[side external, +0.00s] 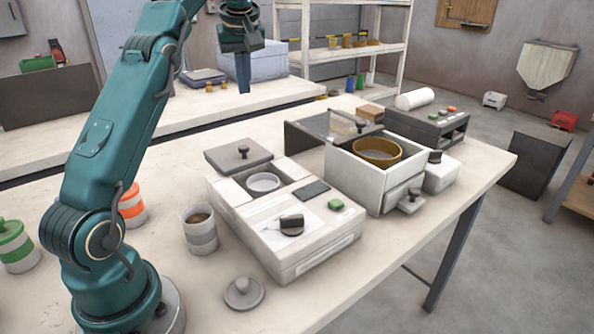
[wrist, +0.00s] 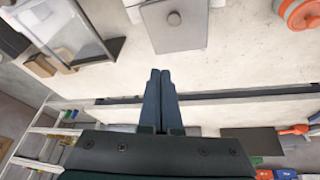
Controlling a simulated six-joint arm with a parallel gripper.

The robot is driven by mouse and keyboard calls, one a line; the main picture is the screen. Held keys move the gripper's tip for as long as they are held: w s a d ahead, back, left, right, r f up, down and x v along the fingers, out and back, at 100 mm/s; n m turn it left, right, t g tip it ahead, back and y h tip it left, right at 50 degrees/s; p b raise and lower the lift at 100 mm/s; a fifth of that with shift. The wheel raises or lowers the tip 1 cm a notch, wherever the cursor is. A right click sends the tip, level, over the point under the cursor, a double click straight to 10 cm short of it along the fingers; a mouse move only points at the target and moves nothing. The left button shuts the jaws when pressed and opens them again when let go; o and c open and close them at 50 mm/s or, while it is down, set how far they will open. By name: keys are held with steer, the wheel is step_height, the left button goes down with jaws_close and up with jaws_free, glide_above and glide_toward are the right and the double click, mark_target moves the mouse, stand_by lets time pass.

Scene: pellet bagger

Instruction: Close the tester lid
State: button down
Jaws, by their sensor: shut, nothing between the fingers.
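The white tester body (side external: 315,243) stands on the bench with a round metal cup (side external: 263,183) exposed in its dark recess. A flat grey lid (side external: 228,160) with a dark knob lies level off the recess, at its back-left side. The lid also shows at the top of the wrist view (wrist: 160,38), where its front part is cut off. My gripper (side external: 244,91) is shut and empty, pointing down above the back of the bench, behind the lid and apart from it. Its closed fingers also show in the wrist view (wrist: 160,72).
A white box (side external: 358,182) with a brown round pan (side external: 377,152) stands right of the tester, a dark glassy panel (side external: 318,128) behind it. A grey cup (side external: 200,232) and a loose round lid (side external: 244,292) lie in front.

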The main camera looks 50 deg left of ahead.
steer(key=a+f+g, duration=0.1)
steer(key=a+f, duration=0.2)
steer(key=f, duration=0.1)
glide_toward(237, 145)
steer(key=shift+n+h, duration=0.3)
steer(key=x, duration=0.5)
steer(key=shift+a+r, duration=0.1)
steer(key=shift+a, duration=0.2)
steer(key=shift+s+d, duration=0.2)
steer(key=shift+d, duration=0.75)
steer(key=shift+s+d, duration=0.25)
steer(key=shift+d, duration=0.7)
steer(key=d, duration=1.2)
steer(key=shift+d, duration=0.15)
